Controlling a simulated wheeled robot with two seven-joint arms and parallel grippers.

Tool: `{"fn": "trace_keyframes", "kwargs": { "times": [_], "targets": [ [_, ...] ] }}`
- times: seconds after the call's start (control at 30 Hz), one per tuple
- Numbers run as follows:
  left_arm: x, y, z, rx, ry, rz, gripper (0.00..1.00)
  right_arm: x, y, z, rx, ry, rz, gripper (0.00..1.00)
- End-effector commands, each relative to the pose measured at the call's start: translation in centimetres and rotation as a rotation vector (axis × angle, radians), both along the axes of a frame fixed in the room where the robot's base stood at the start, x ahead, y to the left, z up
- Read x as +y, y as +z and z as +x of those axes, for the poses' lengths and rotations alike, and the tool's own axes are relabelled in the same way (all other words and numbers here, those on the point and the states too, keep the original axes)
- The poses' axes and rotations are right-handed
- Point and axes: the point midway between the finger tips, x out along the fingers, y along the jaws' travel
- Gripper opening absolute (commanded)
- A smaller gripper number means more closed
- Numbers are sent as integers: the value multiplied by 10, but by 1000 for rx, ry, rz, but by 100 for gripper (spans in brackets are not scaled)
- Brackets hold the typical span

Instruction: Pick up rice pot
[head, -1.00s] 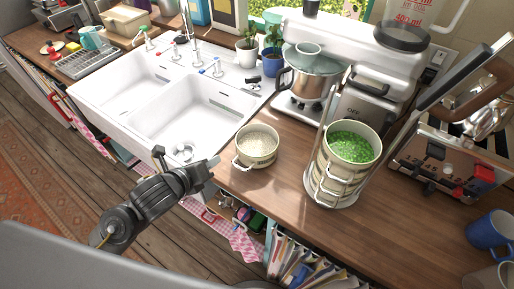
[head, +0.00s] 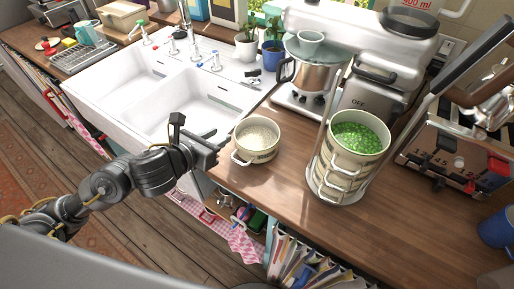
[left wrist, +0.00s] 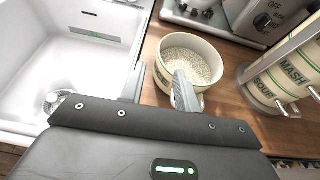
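The rice pot (head: 257,141) is a small cream pot with a dark green band, filled with white rice. It stands upright on the wooden counter just right of the sink. In the left wrist view the rice pot (left wrist: 191,63) lies just beyond the fingers. My left gripper (head: 222,146) is at the pot's left side, over the counter edge, with nothing held. In the left wrist view its two fingers (left wrist: 158,88) are apart, the right one overlapping the pot's near side. I cannot tell whether that finger touches it. My right gripper is not in view.
A wire rack of stacked cream pots (head: 342,166), the top one full of peas, stands to the right. A steel pot (head: 312,78) is behind. The white sink (head: 185,105) lies left. Bare counter (head: 285,195) is in front of the rice pot.

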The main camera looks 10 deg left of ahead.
Motion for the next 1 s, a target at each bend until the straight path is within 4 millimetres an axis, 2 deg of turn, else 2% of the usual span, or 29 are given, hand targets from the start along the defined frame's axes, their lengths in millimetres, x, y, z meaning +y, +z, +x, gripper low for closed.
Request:
{"fn": "trace_keyframes", "kwargs": {
  "times": [0.03,0.2,0.47,0.8,1.0],
  "targets": [
    [-1,-4,5,-3,2,1,32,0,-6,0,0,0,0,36],
    [-7,-10,21,1,3,-2,32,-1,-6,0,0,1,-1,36],
    [-10,-12,28,2,3,-2,32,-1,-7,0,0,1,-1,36],
    [-24,-30,67,2,3,-2,32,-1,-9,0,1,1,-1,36],
    [-26,-31,71,1,2,-1,32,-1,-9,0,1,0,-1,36]
  ]
}}
